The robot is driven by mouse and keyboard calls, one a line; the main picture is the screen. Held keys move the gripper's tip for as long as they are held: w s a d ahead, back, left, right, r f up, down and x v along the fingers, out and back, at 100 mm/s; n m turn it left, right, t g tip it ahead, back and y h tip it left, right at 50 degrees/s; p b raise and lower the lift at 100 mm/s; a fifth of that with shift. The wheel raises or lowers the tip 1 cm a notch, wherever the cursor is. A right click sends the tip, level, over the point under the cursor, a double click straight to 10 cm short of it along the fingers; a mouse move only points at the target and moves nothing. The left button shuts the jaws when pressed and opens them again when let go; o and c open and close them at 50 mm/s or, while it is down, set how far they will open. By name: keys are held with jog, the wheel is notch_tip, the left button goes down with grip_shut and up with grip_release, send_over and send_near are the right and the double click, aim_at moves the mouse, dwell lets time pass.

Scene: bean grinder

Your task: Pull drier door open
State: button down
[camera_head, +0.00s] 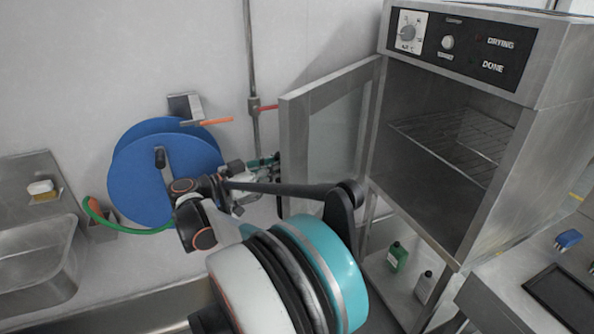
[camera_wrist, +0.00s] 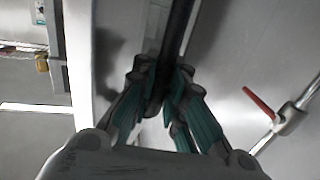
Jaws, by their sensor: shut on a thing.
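The drier (camera_head: 554,120) is a steel cabinet at the right of the head view, with a wire rack (camera_head: 455,140) inside. Its door (camera_head: 295,135), a metal frame with a glass pane, stands wide open, swung out to the left.
Blue discs (camera_head: 150,180) are behind my arm at the left, near a steel sink (camera_head: 35,260). A wall pipe with a red lever (camera_head: 266,107) is close to the door; the lever also shows in the wrist view (camera_wrist: 259,102). Bottles (camera_head: 398,257) stand below the drier.

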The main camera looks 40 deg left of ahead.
jog(key=shift+s+a, duration=0.1)
jog(key=shift+a, duration=1.2)
jog(key=c, duration=2.1)
grip_release()
jog(key=shift+o, duration=1)
jog(key=shift+s+a, duration=0.1)
jog(key=shift+s, duration=0.05)
jog(key=v, duration=1.1)
jog(key=shift+s, duration=0.35)
